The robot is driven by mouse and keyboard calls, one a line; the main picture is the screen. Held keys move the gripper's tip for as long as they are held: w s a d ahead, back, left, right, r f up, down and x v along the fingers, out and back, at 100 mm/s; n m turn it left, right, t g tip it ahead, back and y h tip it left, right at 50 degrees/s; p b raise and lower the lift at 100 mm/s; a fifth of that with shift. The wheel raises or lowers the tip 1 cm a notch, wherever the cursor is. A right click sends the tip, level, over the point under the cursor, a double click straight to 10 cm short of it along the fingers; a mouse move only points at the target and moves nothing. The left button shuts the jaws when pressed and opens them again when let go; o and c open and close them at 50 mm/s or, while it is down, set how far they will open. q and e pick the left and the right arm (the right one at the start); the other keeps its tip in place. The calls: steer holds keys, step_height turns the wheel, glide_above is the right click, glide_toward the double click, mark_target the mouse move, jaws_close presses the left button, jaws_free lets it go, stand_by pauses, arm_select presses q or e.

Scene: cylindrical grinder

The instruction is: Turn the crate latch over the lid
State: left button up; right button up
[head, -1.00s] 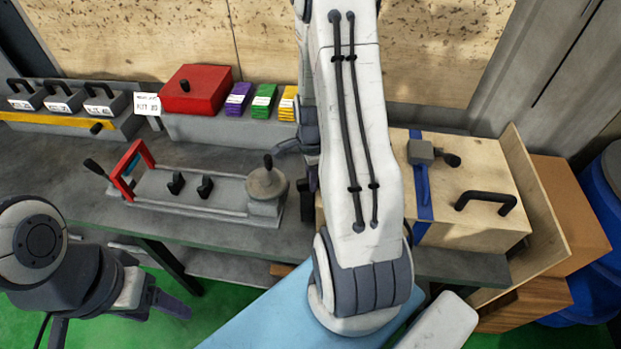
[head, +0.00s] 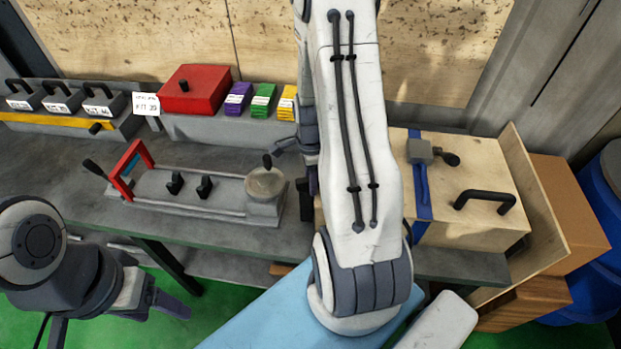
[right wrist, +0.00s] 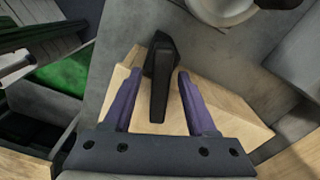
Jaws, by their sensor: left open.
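The wooden crate (head: 480,230) stands on the right of the bench in the head view, with a black handle (head: 485,200) on its lid. A grey latch block (head: 420,152) with a black knob (head: 452,160) sits at the blue strap. My right gripper (right wrist: 160,75) is open in the right wrist view, its fingers on either side of a black lever (right wrist: 158,85) above pale wood. No firm contact shows; I cannot tell whether this lever belongs to the crate latch. My right arm hides the crate's left part in the head view. My left gripper (head: 115,315) is open and empty at lower left.
A grey fixture (head: 200,197) with a red frame and a round end piece stands left of my right arm. Behind it are a red box (head: 196,88), coloured blocks and grey handled bins. A tilted wooden panel (head: 540,200) and a blue barrel (head: 610,195) stand at right.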

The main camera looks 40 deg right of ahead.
step_height(320, 180, up, 10)
steer(key=b, duration=0.1)
steer(key=shift+r, duration=0.25)
stand_by(0.7)
steer(key=s+a+r+n+b, duration=0.1)
steer(key=a+n, duration=0.7)
steer(key=a, duration=0.2)
steer(key=s+a+r+n+b, duration=0.1)
steer(key=s+a+r+n, duration=0.1)
steer(key=a+n, duration=0.75)
steer(key=s+a+n+y+b, duration=0.1)
steer(key=s+a+n, duration=1)
steer(key=n, duration=0.2)
steer(key=shift+s+r+b, duration=0.2)
steer(key=shift+s+b, duration=0.1)
steer(key=shift+s, duration=0.05)
steer(key=shift+a, duration=0.1)
